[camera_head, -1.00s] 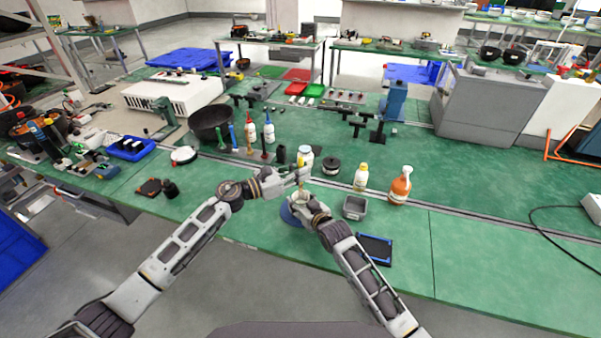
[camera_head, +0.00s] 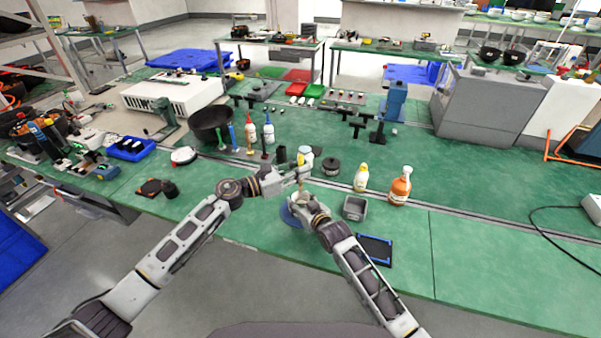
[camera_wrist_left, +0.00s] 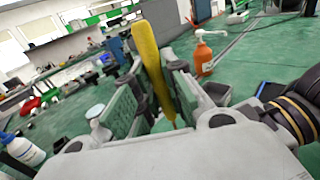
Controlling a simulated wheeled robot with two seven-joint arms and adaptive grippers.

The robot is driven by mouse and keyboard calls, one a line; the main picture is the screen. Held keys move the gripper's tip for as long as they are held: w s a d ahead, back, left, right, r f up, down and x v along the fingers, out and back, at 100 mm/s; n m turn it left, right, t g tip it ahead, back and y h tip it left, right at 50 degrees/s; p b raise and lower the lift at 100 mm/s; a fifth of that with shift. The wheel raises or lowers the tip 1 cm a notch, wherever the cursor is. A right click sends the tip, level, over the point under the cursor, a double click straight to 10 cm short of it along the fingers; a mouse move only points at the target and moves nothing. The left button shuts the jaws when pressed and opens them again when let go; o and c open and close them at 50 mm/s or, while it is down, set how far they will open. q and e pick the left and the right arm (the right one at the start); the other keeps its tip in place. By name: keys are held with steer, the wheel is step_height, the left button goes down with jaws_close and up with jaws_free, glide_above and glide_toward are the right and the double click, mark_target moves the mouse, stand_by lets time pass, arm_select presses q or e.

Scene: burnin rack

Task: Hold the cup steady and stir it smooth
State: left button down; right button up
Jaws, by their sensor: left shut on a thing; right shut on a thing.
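My left gripper (camera_head: 301,172) is shut on a yellow stirring stick (camera_wrist_left: 152,60), which stands slightly tilted between the pads in the left wrist view. The stick's lower end passes down between the fingers, and its tip is hidden. My right gripper (camera_head: 302,207) is just below the left one in the head view, shut on a small pale cup (camera_head: 300,198). The cup is mostly covered by the fingers, and its contents cannot be made out.
A dark spool (camera_head: 330,166) and a white jar (camera_head: 306,154) stand behind. A blue-edged black pad (camera_head: 375,249) lies in front.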

mark_target(300, 160)
arm_select(q)
steer(key=shift+r, duration=2)
arm_select(e)
steer(key=o, duration=1.1)
steer(key=shift+v, duration=6)
arm_select(q)
steer(key=shift+s, duration=0.1)
arm_select(e)
steer(key=shift+s, duration=0.1)
